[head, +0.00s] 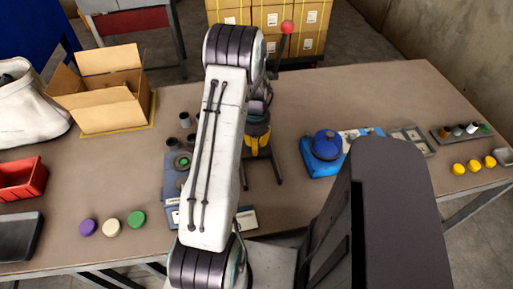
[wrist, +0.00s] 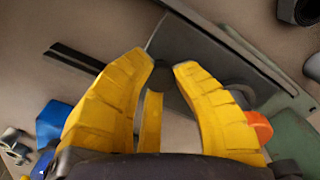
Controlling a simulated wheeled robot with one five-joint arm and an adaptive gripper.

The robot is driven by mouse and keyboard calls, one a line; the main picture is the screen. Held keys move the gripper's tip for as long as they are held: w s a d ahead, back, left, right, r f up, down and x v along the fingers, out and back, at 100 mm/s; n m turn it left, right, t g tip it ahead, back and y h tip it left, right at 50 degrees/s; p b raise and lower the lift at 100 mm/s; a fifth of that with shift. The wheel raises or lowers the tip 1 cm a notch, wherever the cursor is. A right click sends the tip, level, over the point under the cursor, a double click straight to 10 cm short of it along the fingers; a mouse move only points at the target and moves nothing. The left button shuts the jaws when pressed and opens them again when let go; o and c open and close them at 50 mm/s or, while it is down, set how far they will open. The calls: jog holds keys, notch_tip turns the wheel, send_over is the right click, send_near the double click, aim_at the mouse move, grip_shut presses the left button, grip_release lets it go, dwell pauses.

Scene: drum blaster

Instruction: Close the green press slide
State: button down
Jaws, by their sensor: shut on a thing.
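My gripper (head: 258,148) hangs over the middle of the table in the head view, partly hidden by my arm. In the wrist view its yellow fingers (wrist: 166,66) are closed in on a small dark knob (wrist: 163,67) between the tips. The knob stands in front of a dark grey plate (wrist: 180,47). A dull green surface (wrist: 296,138) shows at the lower right of the wrist view, beside the right finger. In the head view a small green round part (head: 182,161) sits on a blue-grey base left of my arm. I cannot make out the whole slide.
A blue rounded object (head: 327,145) stands right of the gripper. A cardboard box (head: 108,105), a red bin (head: 21,180) and coloured discs (head: 112,228) are on the left. Yellow discs (head: 474,167) lie far right. A red-knobbed lever (head: 287,27) rises behind my arm.

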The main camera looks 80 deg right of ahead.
jog(key=shift+a+f, duration=0.15)
jog(key=c, duration=0.9)
grip_release()
jog(key=shift+c, duration=0.2)
jog(key=shift+r, duration=0.2)
notch_tip(320, 180, up, 12)
jog(key=shift+f, duration=0.15)
